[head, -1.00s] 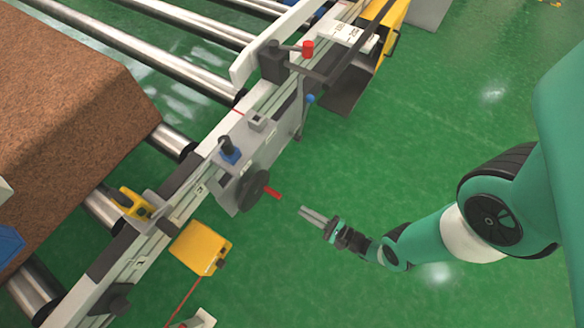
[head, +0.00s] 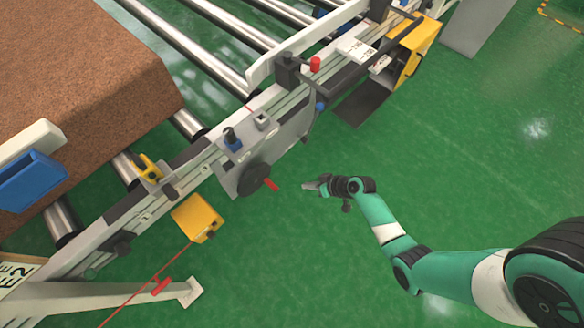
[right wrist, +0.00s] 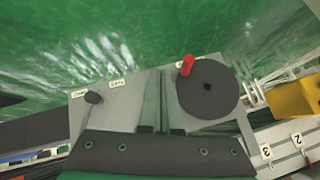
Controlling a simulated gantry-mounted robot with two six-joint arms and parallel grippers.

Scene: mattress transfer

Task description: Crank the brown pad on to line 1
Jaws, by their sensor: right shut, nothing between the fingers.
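The brown pad (head: 85,70) is a large block lying on metal rollers at the upper left in the head view. The crank is a dark round wheel (head: 254,180) with a red handle (head: 271,184), on a grey plate at the side of the rail. The crank wheel also shows in the right wrist view (right wrist: 208,88), with its red handle (right wrist: 187,66) at the upper left rim. My right gripper (head: 307,186) is shut and empty, just right of the red handle and apart from it. My left gripper is not in view.
The rail carries a yellow clamp (head: 149,168) and a yellow box (head: 197,217). A red knob (head: 315,64) and dark bars stand further up. Number labels show on the rail in the right wrist view (right wrist: 297,138). Green floor (head: 330,250) is clear around my right arm.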

